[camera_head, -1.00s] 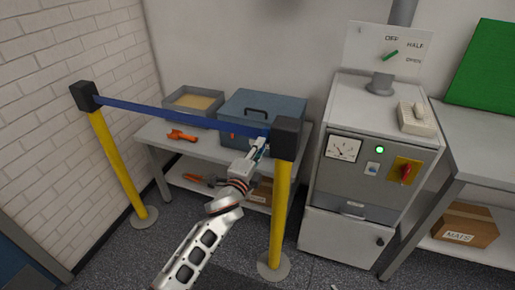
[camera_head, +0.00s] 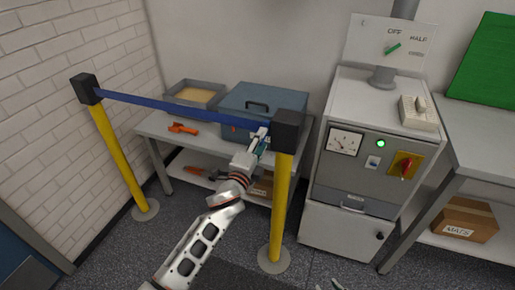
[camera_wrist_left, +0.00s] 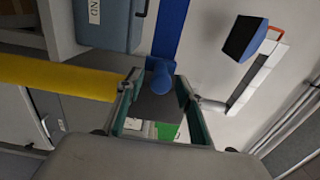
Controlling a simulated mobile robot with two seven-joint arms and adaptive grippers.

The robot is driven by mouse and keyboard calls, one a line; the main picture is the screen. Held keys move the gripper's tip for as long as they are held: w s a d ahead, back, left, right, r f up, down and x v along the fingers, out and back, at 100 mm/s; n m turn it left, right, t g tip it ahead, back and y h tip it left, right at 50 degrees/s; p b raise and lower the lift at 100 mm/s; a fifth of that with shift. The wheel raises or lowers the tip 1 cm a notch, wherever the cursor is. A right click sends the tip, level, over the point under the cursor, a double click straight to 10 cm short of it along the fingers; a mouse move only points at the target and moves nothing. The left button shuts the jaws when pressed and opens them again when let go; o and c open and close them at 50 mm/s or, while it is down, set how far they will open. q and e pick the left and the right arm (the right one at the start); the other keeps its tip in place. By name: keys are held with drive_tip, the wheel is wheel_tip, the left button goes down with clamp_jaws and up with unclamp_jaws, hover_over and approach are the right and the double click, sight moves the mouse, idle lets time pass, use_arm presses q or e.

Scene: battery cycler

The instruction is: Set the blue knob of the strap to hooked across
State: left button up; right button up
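The blue strap (camera_head: 180,110) runs from the black head of the left yellow post (camera_head: 86,88) to near the black head of the right yellow post (camera_head: 287,130). In the left wrist view, the strap (camera_wrist_left: 168,30) ends at a round blue knob (camera_wrist_left: 160,78), in front of a dark post head (camera_wrist_left: 158,106). My left gripper (camera_head: 264,138) is beside the right post's head. In the wrist view its fingers (camera_wrist_left: 158,90) stand apart on both sides of the knob. I cannot tell whether they touch it, or whether the strap end touches the head.
A bench (camera_head: 155,126) with a blue case (camera_head: 255,104), a tray (camera_head: 192,87) and an orange tool (camera_head: 182,128) stands behind the strap. A grey cabinet (camera_head: 345,235) stands right of the right post. Small light pieces at the bottom edge may be my right gripper.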

use_arm(q)
drive_tip(key=v, duration=1.2)
drive_tip(key=s+a+f+n+g+y, duration=0.1)
drive_tip(key=s+a+f+n+g, duration=0.1)
drive_tip(key=s+a+f+n, duration=0.3)
drive_tip(key=s+a+f+n+g+y, duration=0.1)
drive_tip(key=s+a+f+n+g, duration=0.1)
drive_tip(key=s+a+f+n, duration=0.4)
drive_tip(key=s+a+f+n+g+y, duration=0.1)
drive_tip(key=s+a+f+n, duration=0.4)
drive_tip(key=s+f, duration=0.8)
drive_tip(key=shift+s+a+f+n+g, duration=0.2)
drive_tip(key=shift+s+f+n+g, duration=0.15)
drive_tip(key=shift+f+n+g, duration=0.35)
drive_tip(key=shift+r, duration=0.2)
